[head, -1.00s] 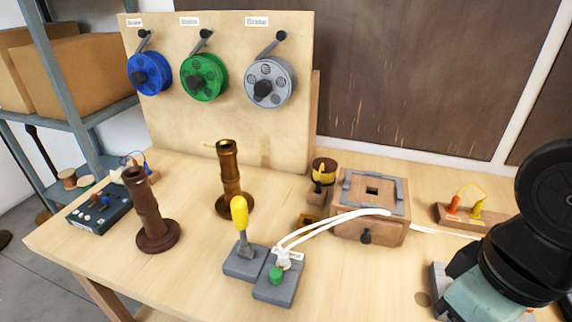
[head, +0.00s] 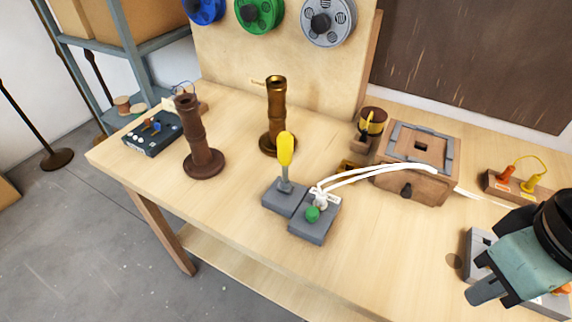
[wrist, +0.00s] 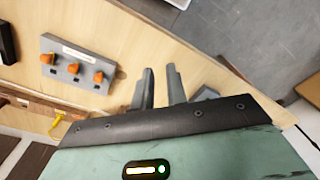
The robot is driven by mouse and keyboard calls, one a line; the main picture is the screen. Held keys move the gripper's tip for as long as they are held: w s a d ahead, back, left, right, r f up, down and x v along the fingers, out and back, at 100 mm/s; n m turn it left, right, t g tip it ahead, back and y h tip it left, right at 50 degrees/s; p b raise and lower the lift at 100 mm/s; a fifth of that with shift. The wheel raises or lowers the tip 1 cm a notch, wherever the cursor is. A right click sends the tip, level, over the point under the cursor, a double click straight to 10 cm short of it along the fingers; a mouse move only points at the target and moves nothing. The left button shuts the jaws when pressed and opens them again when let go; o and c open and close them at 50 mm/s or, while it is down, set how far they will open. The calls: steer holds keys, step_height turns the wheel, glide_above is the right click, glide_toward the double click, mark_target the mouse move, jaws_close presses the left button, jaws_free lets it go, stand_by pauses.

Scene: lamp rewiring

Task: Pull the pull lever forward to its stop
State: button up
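The pull lever (head: 285,150) has a yellow grip on a grey stalk. It stands nearly upright from a grey base (head: 284,197) at the middle of the bench in the head view. My gripper (head: 484,290) is at the lower right of the head view, well apart from the lever, over the bench's right part. In the wrist view the two grey fingers (wrist: 160,72) stand apart with nothing between them. The lever is not clearly seen in the wrist view.
A grey block with a green button (head: 312,214) adjoins the lever base, with white cables running to a wooden box (head: 418,165). Brown (head: 203,150) and brass (head: 277,110) columns stand behind and left. A grey block with orange knobs (wrist: 78,64) lies near my gripper. Bench front is clear.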

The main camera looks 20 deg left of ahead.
mark_target(285, 167)
steer(key=w+a+f, duration=0.1)
steer(key=w+a+f+m+t+y+b, duration=0.1)
steer(key=w+a, duration=0.1)
steer(key=w+a+f+m+t+y, duration=0.1)
steer(key=w+a, duration=0.1)
steer(key=shift+w+a+f, duration=0.1)
steer(key=shift+a+f, duration=0.05)
steer(key=shift+f, duration=0.2)
jaws_close()
steer(key=w+a+m+t+y+b, duration=0.2)
steer(key=w+a+m+t+y, duration=0.2)
steer(key=a+m+y, duration=0.1)
steer(key=w+a+m+t+y+b, duration=0.3)
steer(key=w+a+m+t+y, duration=0.2)
steer(key=a+m, duration=0.3)
steer(key=shift+a+y, duration=0.7)
steer(key=shift+a, duration=0.2)
steer(key=shift+w, duration=0.1)
steer(key=w+a+p, duration=0.2)
steer(key=a+p, duration=0.1)
steer(key=a, duration=0.6)
steer(key=shift+w+p, duration=0.25)
steer(key=shift+p, duration=0.15)
